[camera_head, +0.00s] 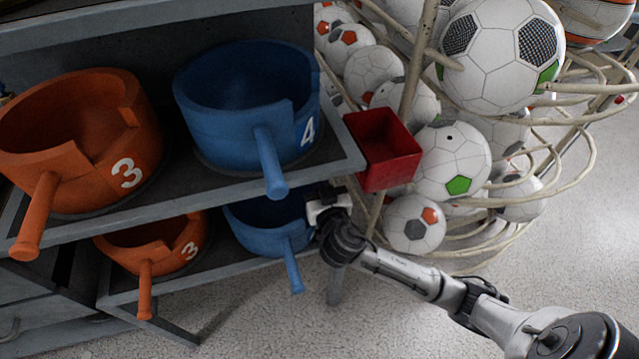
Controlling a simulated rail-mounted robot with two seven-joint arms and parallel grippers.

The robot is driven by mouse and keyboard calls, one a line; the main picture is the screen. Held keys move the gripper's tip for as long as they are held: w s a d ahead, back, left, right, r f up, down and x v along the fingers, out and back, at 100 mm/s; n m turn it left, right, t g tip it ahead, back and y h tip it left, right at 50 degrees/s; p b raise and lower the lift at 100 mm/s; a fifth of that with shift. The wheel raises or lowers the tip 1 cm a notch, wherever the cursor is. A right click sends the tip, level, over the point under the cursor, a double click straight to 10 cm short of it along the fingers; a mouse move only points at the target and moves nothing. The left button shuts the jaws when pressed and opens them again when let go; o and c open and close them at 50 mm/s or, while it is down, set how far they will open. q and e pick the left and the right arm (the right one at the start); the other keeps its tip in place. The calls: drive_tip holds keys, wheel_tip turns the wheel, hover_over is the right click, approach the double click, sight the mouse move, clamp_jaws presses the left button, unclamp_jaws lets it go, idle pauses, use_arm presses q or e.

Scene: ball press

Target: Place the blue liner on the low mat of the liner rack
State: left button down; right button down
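A blue liner (258,240) with a notch and a handle stands on the low shelf, upright, partly hidden by the upper shelf. My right gripper (322,207) is at the right side of this liner, near its rim. Its fingertips are small and partly hidden, so I cannot tell if they are open or touch the liner. A larger blue liner (220,125) marked 4 stands on the upper shelf of the liner rack (330,172). The low mat under the lower blue liner is hidden. My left gripper is not in view.
Orange liners marked 3 stand on the upper shelf (75,140) and low shelf (160,255). A red box (385,150) is at the rack's right edge. A wire basket (540,155) of soccer balls (503,55) stands right. The floor (270,325) in front is clear.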

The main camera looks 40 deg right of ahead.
drive_tip(key=c, duration=1.7)
unclamp_jaws()
drive_tip(key=shift+f, duration=0.15)
drive_tip(key=o, duration=0.5)
drive_tip(key=shift+c, duration=0.2)
